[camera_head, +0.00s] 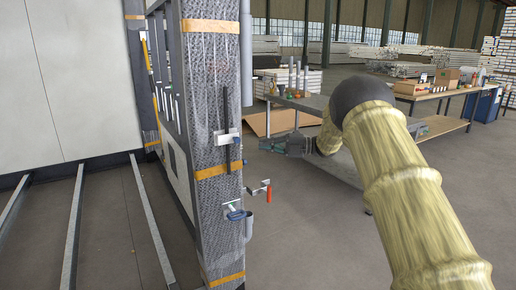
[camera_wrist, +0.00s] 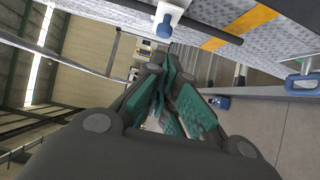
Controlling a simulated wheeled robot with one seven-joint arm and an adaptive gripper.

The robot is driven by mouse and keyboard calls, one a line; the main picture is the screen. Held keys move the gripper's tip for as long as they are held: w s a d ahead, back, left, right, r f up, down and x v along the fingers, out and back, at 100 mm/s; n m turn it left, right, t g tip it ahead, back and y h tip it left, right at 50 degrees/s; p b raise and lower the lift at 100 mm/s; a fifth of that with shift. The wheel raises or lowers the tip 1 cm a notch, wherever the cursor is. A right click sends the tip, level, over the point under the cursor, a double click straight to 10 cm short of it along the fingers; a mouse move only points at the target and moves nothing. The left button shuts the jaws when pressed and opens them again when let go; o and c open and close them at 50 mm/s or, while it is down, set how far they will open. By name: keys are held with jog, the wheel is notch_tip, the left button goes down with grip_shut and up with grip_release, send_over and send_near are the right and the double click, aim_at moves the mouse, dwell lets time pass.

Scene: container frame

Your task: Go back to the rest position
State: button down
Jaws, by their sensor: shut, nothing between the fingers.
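My arm, in a yellowish sleeve, reaches in from the right side of the head view and bends back to the left. My gripper (camera_head: 264,144) is at the left end of it, small and partly dark against the floor. It points toward the wrapped frame post (camera_head: 213,110) and appears a short way to the right of it. In the wrist view my gripper (camera_wrist: 166,75) shows its dark fingers with teal pads brought together, with nothing held. The wrapped post (camera_wrist: 235,25) also crosses the top right of the wrist view.
A clamp with a red handle (camera_head: 268,192) sticks out from the post, below my gripper. A white bracket with a dark bar (camera_head: 226,137) sits on the post. A grey table (camera_head: 305,103) stands behind the arm, and a wooden workbench (camera_head: 440,92) farther right. Floor at lower centre is clear.

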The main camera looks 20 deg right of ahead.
jog(key=d, duration=0.5)
jog(key=shift+r, duration=0.1)
jog(key=s+a+f+m+t+h+p, duration=0.1)
jog(key=s+a+f+m+t+h, duration=0.2)
jog(key=f+m, duration=0.6)
jog(key=a+f+m+t+h+p, duration=0.1)
jog(key=f+m+t+h, duration=0.3)
jog(key=f, duration=0.9)
jog(key=s+a+f+m+g+h+p, duration=0.25)
jog(key=s+f+m+h, duration=0.25)
jog(key=s+f+m, duration=0.85)
jog(key=s+a+f+m+g+h, duration=0.1)
jog(key=s+f, duration=0.4)
jog(key=s, duration=0.3)
jog(key=s+a+f+g+h, duration=0.15)
jog(key=s+f, duration=0.25)
jog(key=s, duration=0.4)
jog(key=s+f+m+g+h, duration=0.1)
jog(key=s+f+g, duration=0.1)
jog(key=s+f, duration=0.45)
jog(key=s+a+r+m+g+p, duration=0.1)
jog(key=s+m+g, duration=0.1)
jog(key=s, duration=1.2)
jog(key=s+a+r+m+g+h+p, duration=0.1)
jog(key=s+g, duration=0.3)
jog(key=s, duration=1)
jog(key=shift+r+m, duration=0.35)
jog(key=shift+m, duration=0.1)
jog(key=shift+h, duration=0.25)
